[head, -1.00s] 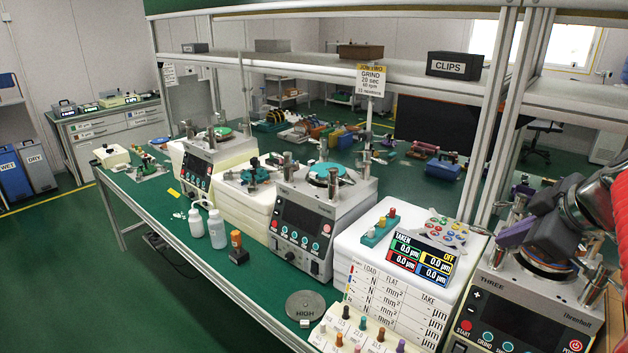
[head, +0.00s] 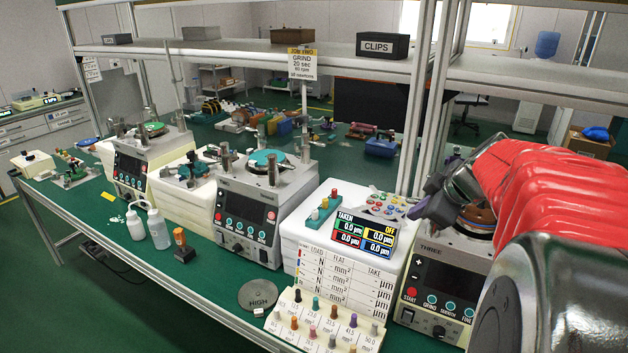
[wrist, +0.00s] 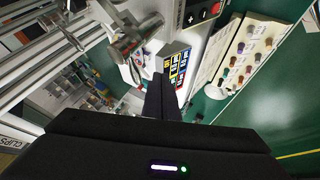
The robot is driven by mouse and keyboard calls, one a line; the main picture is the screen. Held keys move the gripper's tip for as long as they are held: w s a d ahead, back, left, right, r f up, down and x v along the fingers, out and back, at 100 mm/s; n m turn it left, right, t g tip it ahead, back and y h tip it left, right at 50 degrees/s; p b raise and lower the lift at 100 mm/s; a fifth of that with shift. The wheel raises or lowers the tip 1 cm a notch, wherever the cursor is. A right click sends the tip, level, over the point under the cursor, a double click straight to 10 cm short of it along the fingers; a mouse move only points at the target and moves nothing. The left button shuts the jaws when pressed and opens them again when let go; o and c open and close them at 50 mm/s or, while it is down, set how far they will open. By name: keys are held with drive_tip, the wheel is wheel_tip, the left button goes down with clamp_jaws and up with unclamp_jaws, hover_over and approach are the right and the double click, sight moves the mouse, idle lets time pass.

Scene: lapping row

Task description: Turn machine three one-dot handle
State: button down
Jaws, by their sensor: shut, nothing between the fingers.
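Machine three (head: 437,254) is a grey box with a dark screen and the word THREE, at the right of the head view. On its top is a brown-orange round plate (head: 479,215), partly hidden by my red-sleeved arm. My gripper (head: 421,209) is shut and empty, over the machine's left top edge. In the wrist view, its black fingers (wrist: 160,97) are together, and a metal post with a crossbar (wrist: 135,38) stands just beyond them. I cannot tell whether they touch. No one-dot mark can be made out on any handle.
A white stack with a coloured readout (head: 364,233) stands left of machine three. A board of coloured pegs (head: 325,327) and a round HIGH weight (head: 259,294) lie in front. Two similar machines (head: 245,215) stand farther left. A frame upright (head: 428,110) rises behind.

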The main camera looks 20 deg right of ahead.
drive_tip(key=shift+w+d+r, duration=0.2)
drive_tip(key=shift+w+d, duration=0.5)
drive_tip(key=shift+d, duration=0.05)
drive_tip(key=shift+w+d+r, duration=0.15)
drive_tip(key=shift+w+d, duration=0.25)
drive_tip(key=shift+w, duration=0.2)
drive_tip(key=shift+a, duration=0.1)
approach(414, 203)
drive_tip(key=s+a, duration=0.4)
drive_tip(key=shift+s+a+r, duration=0.1)
drive_tip(key=shift+a+r, duration=0.1)
drive_tip(key=shift+r, duration=0.25)
